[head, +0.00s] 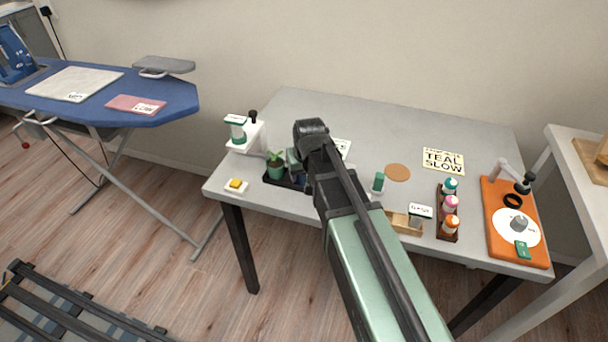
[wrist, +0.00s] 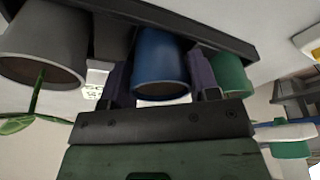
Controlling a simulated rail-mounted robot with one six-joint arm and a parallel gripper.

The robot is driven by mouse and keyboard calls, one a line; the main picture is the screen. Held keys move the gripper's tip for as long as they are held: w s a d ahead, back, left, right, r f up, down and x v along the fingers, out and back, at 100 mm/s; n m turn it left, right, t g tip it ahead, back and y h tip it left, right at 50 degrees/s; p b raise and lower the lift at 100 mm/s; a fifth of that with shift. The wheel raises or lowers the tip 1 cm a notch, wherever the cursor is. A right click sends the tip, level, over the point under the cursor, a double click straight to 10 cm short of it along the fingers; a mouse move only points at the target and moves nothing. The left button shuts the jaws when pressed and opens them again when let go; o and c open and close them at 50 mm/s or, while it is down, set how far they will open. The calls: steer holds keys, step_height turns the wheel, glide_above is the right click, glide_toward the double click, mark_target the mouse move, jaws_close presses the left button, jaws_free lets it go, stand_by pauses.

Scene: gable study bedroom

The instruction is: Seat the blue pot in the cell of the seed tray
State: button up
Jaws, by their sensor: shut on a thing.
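The blue pot (wrist: 161,65) is between the two fingers of my gripper (wrist: 160,82), which is shut on it. A bit of the blue pot (head: 300,177) shows in the head view beside my arm. The dark seed tray (head: 283,182) is at the table's front left; its long dark edge (wrist: 225,35) crosses behind the pots in the wrist view. In the wrist view, the green pot (wrist: 233,73) is right of the blue one. I cannot tell whether the blue pot's base touches the cell.
A grey pot (wrist: 45,48) with a plant is close left of my fingers in the wrist view. A white stand (head: 245,137) and a yellow block (head: 236,184) are near the tray. A bottle rack (head: 439,228) and orange board (head: 494,236) are at right.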

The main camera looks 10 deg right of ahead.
steer(key=shift+f, duration=0.25)
steer(key=o, duration=1)
steer(key=shift+r, duration=0.1)
steer(key=shift+o, duration=0.2)
steer(key=p+v, duration=1.2)
steer(key=v, duration=0.1)
steer(key=s+g+p, duration=0.1)
steer(key=s+g, duration=0.2)
steer(key=s, duration=0.9)
steer(key=shift+s+r, duration=0.15)
steer(key=shift+r, duration=0.05)
